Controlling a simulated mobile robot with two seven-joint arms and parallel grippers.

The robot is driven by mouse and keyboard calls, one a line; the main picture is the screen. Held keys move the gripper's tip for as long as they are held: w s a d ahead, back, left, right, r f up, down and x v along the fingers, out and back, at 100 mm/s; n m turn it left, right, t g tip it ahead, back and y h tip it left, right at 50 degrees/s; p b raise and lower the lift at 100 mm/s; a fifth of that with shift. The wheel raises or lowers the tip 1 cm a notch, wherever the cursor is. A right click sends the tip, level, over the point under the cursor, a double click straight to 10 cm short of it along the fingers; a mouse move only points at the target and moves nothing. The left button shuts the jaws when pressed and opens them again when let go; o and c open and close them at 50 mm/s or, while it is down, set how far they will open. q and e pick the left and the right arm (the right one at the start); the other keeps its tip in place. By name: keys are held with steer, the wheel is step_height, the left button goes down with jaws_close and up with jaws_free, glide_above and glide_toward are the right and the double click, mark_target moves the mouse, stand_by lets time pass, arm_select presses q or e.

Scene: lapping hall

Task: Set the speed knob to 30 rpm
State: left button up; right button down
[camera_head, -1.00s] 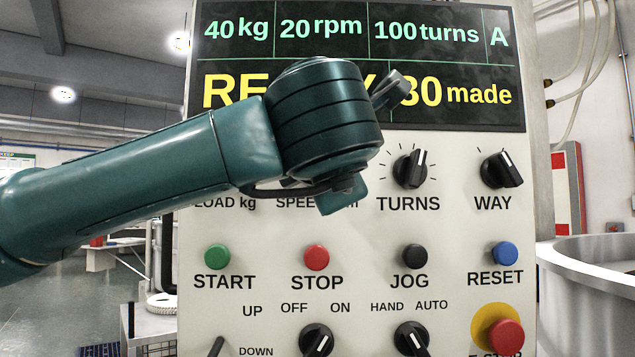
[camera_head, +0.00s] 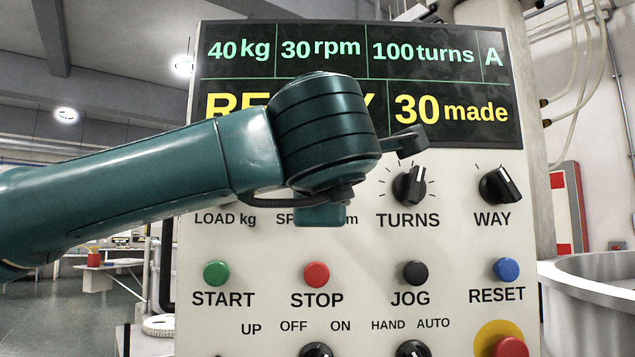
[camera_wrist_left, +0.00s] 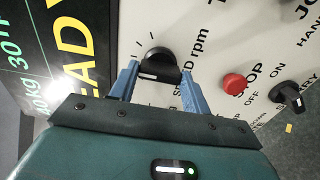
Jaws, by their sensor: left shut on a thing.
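The black speed knob (camera_wrist_left: 158,60) shows in the left wrist view, above the partly covered SPEED rpm label. My left gripper (camera_wrist_left: 160,74) has its two blue fingers on either side of the knob and is shut on it. In the head view my left wrist covers the speed knob, its fingers and part of its label. The display (camera_head: 322,50) reads 40 kg, 30 rpm, 100 turns, A on its top line. My right gripper is in neither view.
The TURNS knob (camera_head: 409,186) and WAY knob (camera_head: 499,186) are right of my wrist. Below are the START (camera_head: 216,273), STOP (camera_head: 316,274), JOG (camera_head: 415,272) and RESET (camera_head: 506,269) buttons. A red emergency stop (camera_head: 510,347) sits low right.

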arm_select(q)
steer(key=o, duration=1)
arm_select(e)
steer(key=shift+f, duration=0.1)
arm_select(q)
steer(key=s+b, duration=0.5)
steer(key=s, duration=0.8)
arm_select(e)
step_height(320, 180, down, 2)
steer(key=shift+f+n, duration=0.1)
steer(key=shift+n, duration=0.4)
arm_select(q)
steer(key=shift+d, duration=0.15)
